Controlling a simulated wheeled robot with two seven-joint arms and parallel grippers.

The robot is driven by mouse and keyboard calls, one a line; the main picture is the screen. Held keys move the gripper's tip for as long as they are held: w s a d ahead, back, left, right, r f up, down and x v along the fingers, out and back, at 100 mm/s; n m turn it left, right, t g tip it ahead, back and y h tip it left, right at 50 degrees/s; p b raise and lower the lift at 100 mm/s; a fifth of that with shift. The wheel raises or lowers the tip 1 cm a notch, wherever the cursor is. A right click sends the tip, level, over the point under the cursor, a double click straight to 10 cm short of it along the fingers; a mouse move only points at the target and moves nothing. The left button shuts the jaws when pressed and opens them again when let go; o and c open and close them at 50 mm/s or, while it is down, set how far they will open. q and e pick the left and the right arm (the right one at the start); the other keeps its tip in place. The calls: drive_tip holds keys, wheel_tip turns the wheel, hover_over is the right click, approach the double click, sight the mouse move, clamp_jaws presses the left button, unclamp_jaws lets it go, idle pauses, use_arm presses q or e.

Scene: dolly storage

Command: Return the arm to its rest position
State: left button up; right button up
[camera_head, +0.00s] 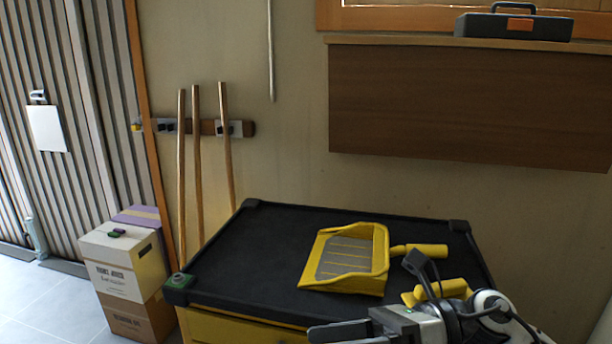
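My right gripper (340,331) comes in at the bottom right, low in front of the dark-topped cart (262,232). Its dark finger points left, and the bottom edge of the picture cuts it off, so I cannot tell whether it is open or shut. I see nothing held in the visible part. The white and black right wrist covers the cart's front right area. My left gripper and arm are not in view.
A yellow dustpan (347,257) lies on the cart. Another yellow item (450,287) is partly hidden behind my wrist. Stacked boxes (125,262) stand left of the cart. Wooden poles (197,170) lean on the wall. A toolbox (513,25) sits on the shelf.

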drive_tip(key=w+d+f+m+t+h, duration=0.2)
drive_tip(key=f+m+t+h, duration=0.15)
drive_tip(key=m+t, duration=0.55)
drive_tip(key=w+d+f+m+t+h, duration=0.15)
drive_tip(key=f+m+t, duration=0.25)
drive_tip(key=m, duration=1)
drive_tip(key=w+d+f+m+t+h, duration=0.2)
drive_tip(key=d+f+m+t+h, duration=0.15)
drive_tip(key=m+t, duration=0.55)
drive_tip(key=s+d+f+m+g+h, duration=0.2)
drive_tip(key=s+f+m, duration=0.4)
drive_tip(key=f, duration=0.3)
drive_tip(key=s+d+f+m+g+h, duration=0.2)
drive_tip(key=s+f+m+g+h, duration=0.2)
drive_tip(key=f, duration=0.5)
drive_tip(key=s+m+g, duration=0.2)
drive_tip(key=m+g, duration=0.1)
drive_tip(key=shift+s+f+m+g, duration=0.3)
drive_tip(key=shift+s+f+m, duration=0.05)
drive_tip(key=shift+s+m, duration=0.05)
